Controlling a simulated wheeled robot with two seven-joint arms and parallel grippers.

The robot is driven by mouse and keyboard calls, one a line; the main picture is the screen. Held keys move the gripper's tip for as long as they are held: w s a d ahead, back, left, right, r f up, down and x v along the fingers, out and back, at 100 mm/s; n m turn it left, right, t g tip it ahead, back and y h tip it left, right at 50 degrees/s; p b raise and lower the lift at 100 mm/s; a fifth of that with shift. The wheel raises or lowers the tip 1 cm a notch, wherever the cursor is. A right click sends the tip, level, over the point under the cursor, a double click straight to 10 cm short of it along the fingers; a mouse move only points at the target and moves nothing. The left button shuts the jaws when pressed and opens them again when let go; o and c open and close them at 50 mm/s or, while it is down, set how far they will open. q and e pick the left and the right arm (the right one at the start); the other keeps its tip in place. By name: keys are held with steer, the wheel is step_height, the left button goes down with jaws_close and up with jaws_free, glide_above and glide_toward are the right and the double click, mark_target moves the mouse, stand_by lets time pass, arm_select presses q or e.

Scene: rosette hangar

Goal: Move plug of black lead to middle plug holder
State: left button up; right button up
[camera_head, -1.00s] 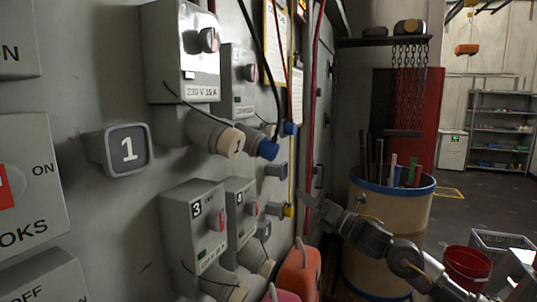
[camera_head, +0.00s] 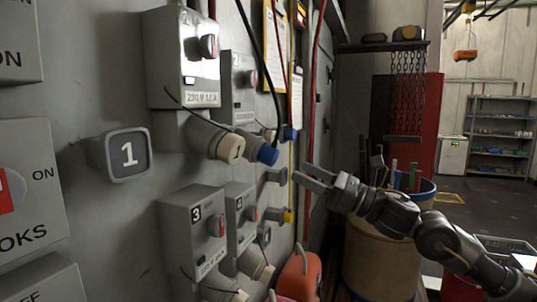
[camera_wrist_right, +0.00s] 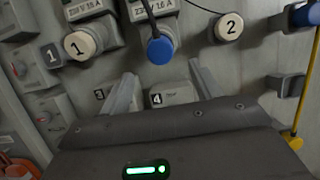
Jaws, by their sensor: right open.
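The blue plug (camera_head: 267,154) of the black lead (camera_head: 268,75) sits in a grey socket on the wall panel. In the right wrist view this plug (camera_wrist_right: 159,50) is just beyond the fingers, with the lead rising from it. The middle plug holder (camera_head: 276,175) is a small grey bracket, apparently empty, between the holder with another blue plug (camera_head: 289,133) above and the one with a yellow plug (camera_head: 288,216) below. My right gripper (camera_head: 302,176) is open and empty, right of the middle holder and apart from the plug. My left gripper is not in view.
Switch boxes 3 (camera_head: 195,230) and 4 (camera_head: 240,215) are below. A yellow lead (camera_wrist_right: 309,85) hangs at the right. A barrel (camera_head: 380,262) and orange container (camera_head: 299,274) stand below my right arm.

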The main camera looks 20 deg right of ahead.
mark_target(276, 158)
steer(key=p+x, duration=0.5)
steer(key=shift+r+p, duration=0.3)
steer(key=shift+r, duration=0.15)
steer(key=shift+w+a, duration=0.65)
steer(key=shift+w, duration=0.05)
steer(key=shift+x, duration=0.85)
steer(key=shift+f+b, duration=0.1)
steer(key=shift+b, duration=0.65)
